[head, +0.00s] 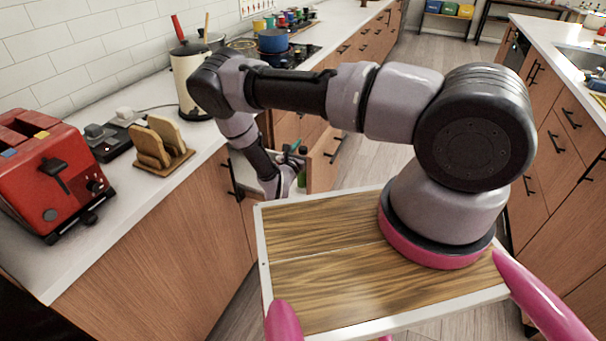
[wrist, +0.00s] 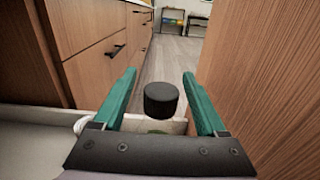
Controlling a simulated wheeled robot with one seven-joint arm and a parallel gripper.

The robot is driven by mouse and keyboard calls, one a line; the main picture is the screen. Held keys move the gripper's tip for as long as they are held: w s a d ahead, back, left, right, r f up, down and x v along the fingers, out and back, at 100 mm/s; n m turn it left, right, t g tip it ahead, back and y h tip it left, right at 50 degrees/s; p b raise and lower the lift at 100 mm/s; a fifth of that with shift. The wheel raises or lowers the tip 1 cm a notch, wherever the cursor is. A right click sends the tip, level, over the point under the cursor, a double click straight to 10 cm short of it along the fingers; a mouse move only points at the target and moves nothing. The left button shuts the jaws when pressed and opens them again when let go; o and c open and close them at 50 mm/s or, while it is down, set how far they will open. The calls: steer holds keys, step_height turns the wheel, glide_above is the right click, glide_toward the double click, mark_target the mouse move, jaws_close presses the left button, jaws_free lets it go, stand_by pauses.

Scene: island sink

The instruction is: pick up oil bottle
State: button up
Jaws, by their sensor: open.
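The oil bottle shows in the wrist view as a round black cap (wrist: 161,98), centred between my two teal fingers. Its body below is mostly hidden by my gripper's palm. In the head view a bit of green bottle (head: 301,179) shows in the open drawer, partly covered by my wrist. My gripper (wrist: 160,80) is open, with a finger on each side of the cap and a visible gap to both. In the head view my gripper (head: 293,151) is down at the drawer, small and partly hidden.
The drawer (head: 325,160) is pulled out from the counter. Wooden cabinet fronts rise close on both sides in the wrist view. A red toaster (head: 48,175), a toast rack (head: 160,146) and a cream pot (head: 188,85) stand on the counter. The floor aisle (head: 375,160) is clear.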

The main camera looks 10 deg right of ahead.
steer(key=shift+w+d, duration=0.1)
jaws_close()
stand_by(1.4)
